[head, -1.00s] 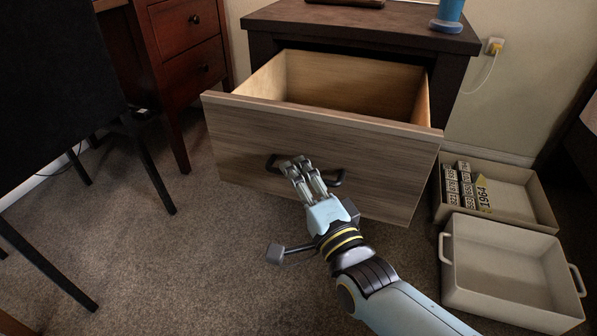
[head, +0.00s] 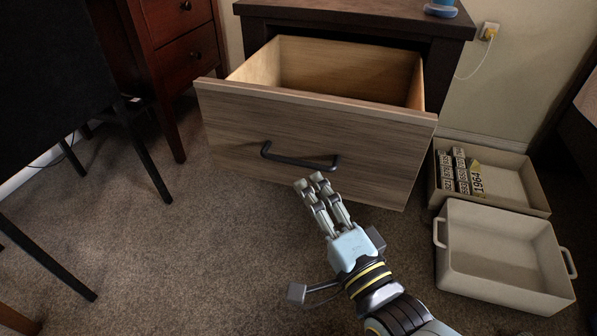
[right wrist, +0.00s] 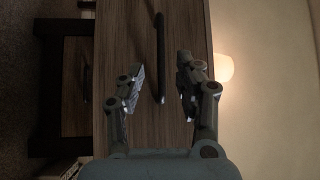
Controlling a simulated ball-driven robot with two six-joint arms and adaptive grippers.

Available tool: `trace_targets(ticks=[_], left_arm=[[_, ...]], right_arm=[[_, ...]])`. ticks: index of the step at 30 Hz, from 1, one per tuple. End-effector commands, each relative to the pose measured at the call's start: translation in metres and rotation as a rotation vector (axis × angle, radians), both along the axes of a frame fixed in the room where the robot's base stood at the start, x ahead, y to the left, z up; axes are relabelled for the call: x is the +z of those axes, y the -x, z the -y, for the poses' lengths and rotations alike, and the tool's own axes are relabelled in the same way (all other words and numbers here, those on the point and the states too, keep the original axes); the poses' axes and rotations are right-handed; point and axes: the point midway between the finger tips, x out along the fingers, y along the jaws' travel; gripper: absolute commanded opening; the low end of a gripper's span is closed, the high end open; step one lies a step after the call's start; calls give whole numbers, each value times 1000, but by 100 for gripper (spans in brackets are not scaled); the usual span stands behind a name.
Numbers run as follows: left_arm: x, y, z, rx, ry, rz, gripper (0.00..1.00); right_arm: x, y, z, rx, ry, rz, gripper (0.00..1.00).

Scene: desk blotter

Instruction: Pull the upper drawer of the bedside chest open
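The bedside chest (head: 352,10) has a dark top. Its upper drawer (head: 375,170) stands pulled well out, with a wood-grain front and a pale, empty-looking inside. The black bar handle (head: 300,161) is bare. My right gripper (head: 311,182) is just in front of and below the handle, apart from it. In the right wrist view the two fingers of my right gripper (right wrist: 158,82) are spread, with the handle (right wrist: 160,55) between their lines and nothing held. My left gripper is not in view.
Two beige bins stand on the carpet at the right: one (head: 515,183) with several number-marked items, one empty (head: 500,262). A reddish wooden cabinet (head: 185,50) and a black chair (head: 60,90) are at the left. A blue object (head: 441,8) is on the chest.

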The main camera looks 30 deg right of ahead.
Motion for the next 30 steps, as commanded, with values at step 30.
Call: trace_targets(ticks=[30], left_arm=[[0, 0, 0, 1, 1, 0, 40]], right_arm=[[-13, 62, 1, 11, 14, -34, 34]])
